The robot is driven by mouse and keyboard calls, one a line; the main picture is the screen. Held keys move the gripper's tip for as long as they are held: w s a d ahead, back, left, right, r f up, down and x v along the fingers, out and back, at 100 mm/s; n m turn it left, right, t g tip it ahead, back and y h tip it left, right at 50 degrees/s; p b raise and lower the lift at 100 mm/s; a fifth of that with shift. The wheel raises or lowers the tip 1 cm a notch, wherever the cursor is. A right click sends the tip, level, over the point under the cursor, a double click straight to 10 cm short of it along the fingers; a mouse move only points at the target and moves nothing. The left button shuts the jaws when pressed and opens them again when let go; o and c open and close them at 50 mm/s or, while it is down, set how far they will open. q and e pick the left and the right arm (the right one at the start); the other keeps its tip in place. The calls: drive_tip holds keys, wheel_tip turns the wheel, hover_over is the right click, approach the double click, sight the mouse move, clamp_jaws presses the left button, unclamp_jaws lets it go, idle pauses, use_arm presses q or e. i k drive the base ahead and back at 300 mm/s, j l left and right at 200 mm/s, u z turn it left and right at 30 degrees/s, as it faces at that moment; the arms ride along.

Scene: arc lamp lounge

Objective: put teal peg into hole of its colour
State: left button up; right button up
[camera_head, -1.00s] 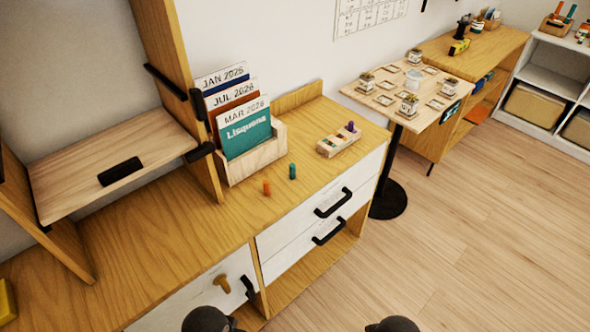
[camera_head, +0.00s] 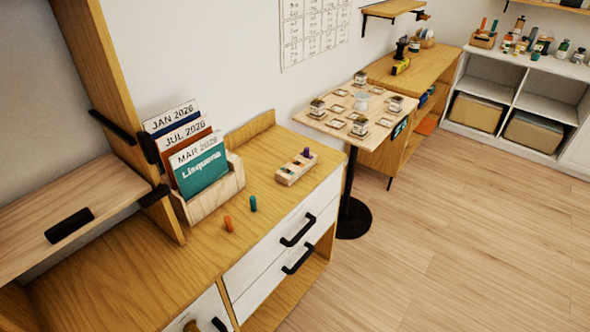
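The teal peg (camera_head: 253,204) stands upright on the wooden cabinet top, in front of the magazine box. An orange peg (camera_head: 228,223) stands just left of it. The wooden peg block (camera_head: 286,178) lies further back on the same top, near the drawer edge. A purple peg (camera_head: 306,153) stands at its far end, and some coloured marks show along its top, too small to tell apart. Neither of my grippers shows in the head view now.
A wooden box with magazines (camera_head: 236,176) stands behind the pegs. White drawers with black handles (camera_head: 297,231) face the floor. A small round-based table (camera_head: 300,119) with several little pots stands beyond the cabinet. The floor at right (camera_head: 460,240) is clear.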

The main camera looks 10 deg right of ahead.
sight(289, 172)
drive_tip(key=i+l+u, duration=0.2)
drive_tip(key=l, duration=1.2)
drive_tip(key=l+u, duration=0.25)
drive_tip(key=l, duration=1.15)
